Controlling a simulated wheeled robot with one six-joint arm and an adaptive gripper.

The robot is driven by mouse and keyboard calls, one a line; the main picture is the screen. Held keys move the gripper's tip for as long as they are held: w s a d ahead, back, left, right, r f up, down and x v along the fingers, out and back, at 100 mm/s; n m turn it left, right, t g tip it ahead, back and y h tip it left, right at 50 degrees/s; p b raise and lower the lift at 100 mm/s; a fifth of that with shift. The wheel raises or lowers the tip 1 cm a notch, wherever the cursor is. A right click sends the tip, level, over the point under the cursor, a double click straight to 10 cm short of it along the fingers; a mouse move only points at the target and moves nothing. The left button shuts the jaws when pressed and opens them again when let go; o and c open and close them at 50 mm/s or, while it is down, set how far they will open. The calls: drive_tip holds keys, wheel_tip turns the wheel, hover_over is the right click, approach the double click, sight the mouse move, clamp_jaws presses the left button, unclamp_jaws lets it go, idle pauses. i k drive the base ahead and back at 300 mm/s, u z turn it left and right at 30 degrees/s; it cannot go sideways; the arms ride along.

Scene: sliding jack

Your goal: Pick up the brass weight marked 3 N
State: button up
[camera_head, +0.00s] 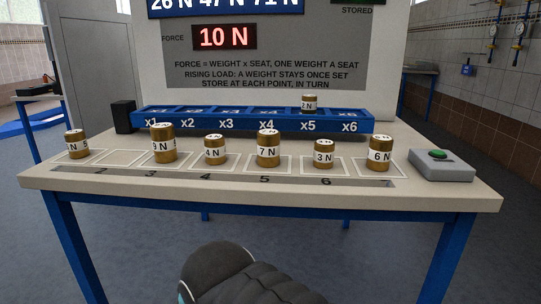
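The brass weight marked 3 N (323,154) stands upright on the table's front row, above the strip number 6. It is a short brass cylinder with a white label band. It stands between the taller 7 N weight (268,150) on its left and the 6 N weight (379,155) on its right, touching neither. Nothing hides it. A dark rounded part of my own arm shows at the bottom centre, well below the table edge. My gripper's fingers do not show.
The 4 N (215,151) and 9 N (163,144) weights and a far-left weight (77,144) share the row. A 2 N weight (309,103) sits on the blue rail (250,122) at x5. A grey box with a green button (438,154) stands right. The display (225,37) reads 10 N.

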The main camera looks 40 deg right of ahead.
sight(323, 150)
drive_tip(key=u, duration=0.15)
drive_tip(key=k, duration=0.9)
drive_tip(key=z, duration=0.1)
